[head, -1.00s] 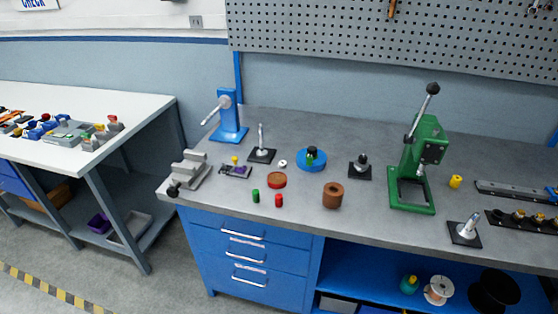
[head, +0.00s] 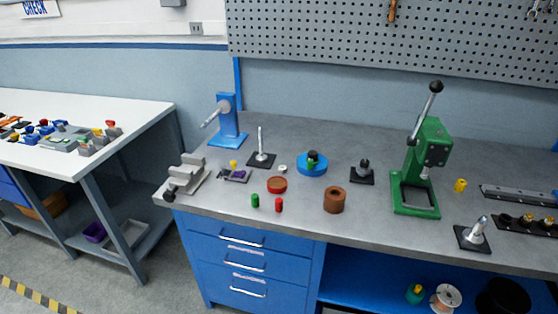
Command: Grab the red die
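The red die (head: 279,205) is a small red cylinder standing on the grey workbench (head: 310,212) near its front edge. A green cylinder (head: 255,200) of similar size stands just to its left, apart from it. A round red-brown dish (head: 277,185) lies just behind it. A brown spool-like cylinder (head: 334,200) stands to its right. Neither of my grippers shows in the head view.
A green lever press (head: 420,170) stands at the right and a blue press (head: 227,122) at the back left. A grey vise-like block (head: 187,175) sits at the left corner. A blue round base (head: 312,164) is behind. The bench front between brown cylinder and green press is clear.

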